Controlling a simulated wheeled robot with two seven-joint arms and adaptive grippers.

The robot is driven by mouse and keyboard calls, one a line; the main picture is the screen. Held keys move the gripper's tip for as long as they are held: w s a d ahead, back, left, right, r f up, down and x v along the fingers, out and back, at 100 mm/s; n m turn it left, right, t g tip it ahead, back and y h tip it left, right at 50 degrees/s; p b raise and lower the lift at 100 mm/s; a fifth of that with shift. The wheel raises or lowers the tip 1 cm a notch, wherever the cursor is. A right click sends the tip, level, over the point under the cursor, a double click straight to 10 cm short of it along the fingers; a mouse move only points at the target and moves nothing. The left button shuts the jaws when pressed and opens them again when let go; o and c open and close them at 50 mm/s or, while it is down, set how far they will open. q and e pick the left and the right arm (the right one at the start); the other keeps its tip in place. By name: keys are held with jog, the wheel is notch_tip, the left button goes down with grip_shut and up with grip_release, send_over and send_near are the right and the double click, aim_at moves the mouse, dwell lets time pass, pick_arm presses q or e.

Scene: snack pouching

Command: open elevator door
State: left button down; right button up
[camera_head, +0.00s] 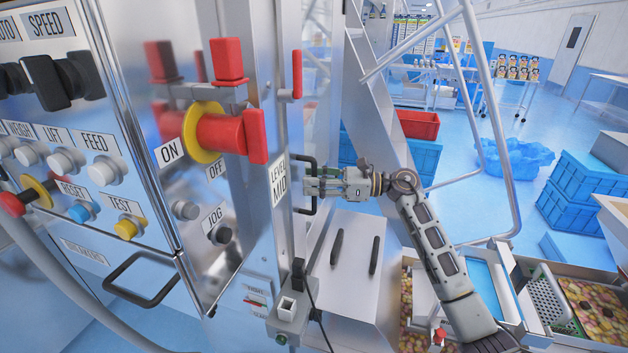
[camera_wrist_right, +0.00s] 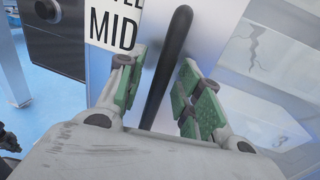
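The black bar handle (camera_head: 306,211) is fixed to the metal elevator panel beside the "LEVEL MID" label (camera_head: 279,183). My right gripper (camera_head: 306,186) reaches it from the right and hides its middle. In the right wrist view, the upright handle (camera_wrist_right: 176,40) runs between the two green-padded fingers of the right gripper (camera_wrist_right: 162,92). The fingers are open on either side of it, with gaps showing, and are not clamped on it. The "MID" label (camera_wrist_right: 114,28) lies just left of the handle. My left gripper is not in view.
A control cabinet with buttons (camera_head: 75,160) and a red-and-yellow switch (camera_head: 214,133) stands left of the panel. A white lid with two black handles (camera_head: 350,285) lies below my right arm. Slanted metal rails (camera_head: 490,130) rise behind it. Blue crates (camera_head: 585,200) stand at right.

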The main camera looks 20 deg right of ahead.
jog(key=shift+a, duration=0.1)
grip_shut()
jog(key=shift+d, duration=0.2)
dwell(0.5)
